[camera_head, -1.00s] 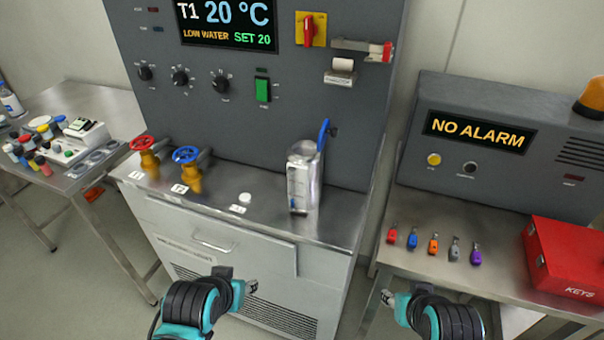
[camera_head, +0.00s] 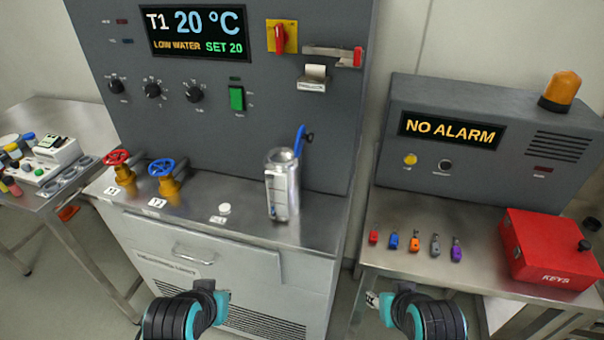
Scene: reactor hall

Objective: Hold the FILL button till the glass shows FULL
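A small white round button (camera_head: 224,209) stands on the steel ledge of the grey console. A small label lies in front of it, too small to read; I take this for the FILL button. To its right stands an upright silvery vessel (camera_head: 293,190) with a pale gauge strip (camera_head: 276,193), likely the glass; its level marks are not readable. The console screen (camera_head: 195,33) reads T1 20 °C, LOW WATER, SET 20. My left gripper (camera_head: 222,303) is low in the picture, apart from the button. My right gripper (camera_head: 372,300) is before the right table. Neither gripper's fingers show clearly.
Red (camera_head: 117,158) and blue (camera_head: 162,168) valve wheels stand left of the button. A blue handle (camera_head: 299,140) rises at the vessel. The right table holds a NO ALARM box (camera_head: 480,160), several coloured tags and a red KEYS box (camera_head: 550,250). Air above the button is clear.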

